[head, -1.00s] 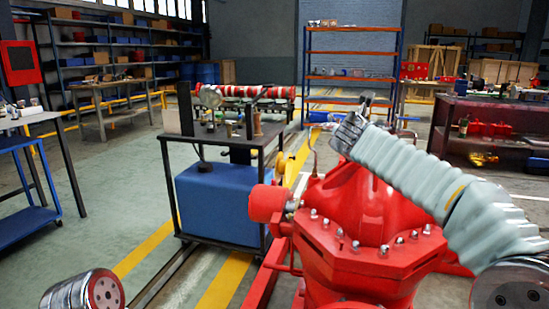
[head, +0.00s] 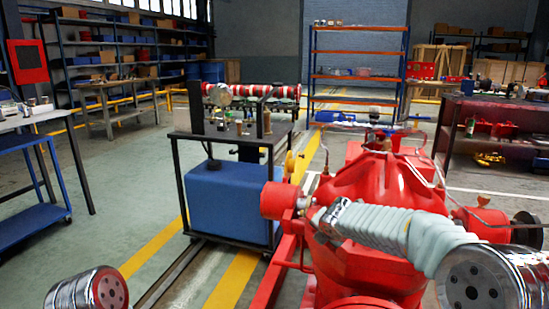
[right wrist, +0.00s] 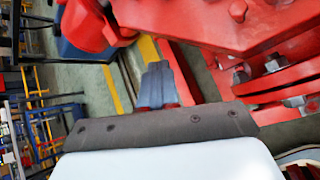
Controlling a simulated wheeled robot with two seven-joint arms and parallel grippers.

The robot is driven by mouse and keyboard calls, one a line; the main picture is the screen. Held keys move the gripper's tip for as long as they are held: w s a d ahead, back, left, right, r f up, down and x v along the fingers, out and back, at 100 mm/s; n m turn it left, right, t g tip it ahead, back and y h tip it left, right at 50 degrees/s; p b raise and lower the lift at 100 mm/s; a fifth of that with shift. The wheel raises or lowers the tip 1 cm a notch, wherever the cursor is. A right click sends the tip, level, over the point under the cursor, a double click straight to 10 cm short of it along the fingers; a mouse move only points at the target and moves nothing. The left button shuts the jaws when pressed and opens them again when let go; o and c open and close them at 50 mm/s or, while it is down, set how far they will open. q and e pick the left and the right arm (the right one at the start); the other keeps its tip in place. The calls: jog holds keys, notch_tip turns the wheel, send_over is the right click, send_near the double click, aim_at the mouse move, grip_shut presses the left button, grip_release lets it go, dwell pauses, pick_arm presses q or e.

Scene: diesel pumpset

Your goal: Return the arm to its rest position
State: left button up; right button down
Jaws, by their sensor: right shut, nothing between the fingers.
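My right arm (head: 385,228) comes in from the lower right in a pale ribbed sleeve and lies low across the front of the red pump (head: 385,180). My right gripper (head: 312,217) is at its left end, small and hard to make out there. In the right wrist view the two grey fingers of my right gripper (right wrist: 158,72) are together, with nothing between them. A red bolted flange (right wrist: 235,25) is close beside them; I cannot tell whether they touch. Of my left arm only a round metal link (head: 88,292) shows at the lower left.
A dark cart (head: 285,130) with a blue tank (head: 230,203) stands left of the pump. Thin bent pipes (head: 432,160) rise over the pump. A blue table (head: 35,213) is at the far left. The floor (head: 120,185) between table and cart is clear.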

jog(key=s+a+f+m+g+y, duration=0.25)
jog(key=s+f+m, duration=0.4)
jog(key=f, duration=0.65)
jog(key=s+a+f+m+g+y, duration=0.1)
jog(key=s+f+m+g, duration=0.2)
jog(key=s+f+m, duration=0.7)
jog(key=s+f+m+g, duration=0.1)
jog(key=s+f+m, duration=0.5)
jog(key=s, duration=0.4)
jog(key=s+f+m+g, duration=0.2)
jog(key=s+f+m, duration=0.4)
jog(key=s+f, duration=0.3)
jog(key=s, duration=0.2)
jog(key=shift+s+d+f+y, duration=0.15)
jog(key=shift+s+f+y, duration=0.05)
jog(key=shift+s+y, duration=0.15)
jog(key=shift+w, duration=0.1)
